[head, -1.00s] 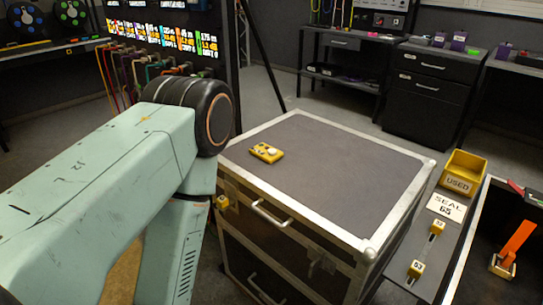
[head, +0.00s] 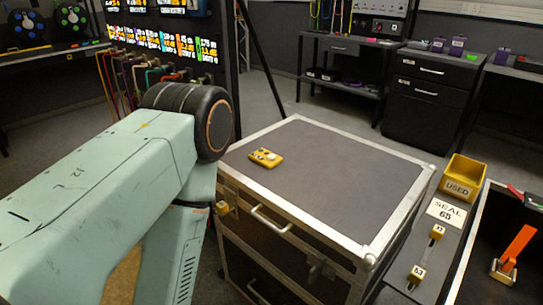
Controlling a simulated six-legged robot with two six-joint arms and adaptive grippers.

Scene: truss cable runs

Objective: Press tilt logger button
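The tilt logger appears to be the small yellow box (head: 266,157) with a pale round spot on its top. It lies flat near the left side of the dark top of a metal-edged case (head: 335,185). Nothing touches it. My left arm comes in from the left and bends down at a black joint, left of the case. Its gripper is out of frame below. My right arm and gripper do not show.
A yellow bin marked USED (head: 462,177), a SEAL 65 card (head: 446,212) and small yellow tagged pieces (head: 417,274) are right of the case. An orange handle (head: 516,246) stands at far right. Cables (head: 130,75) hang behind my arm. The case top is otherwise clear.

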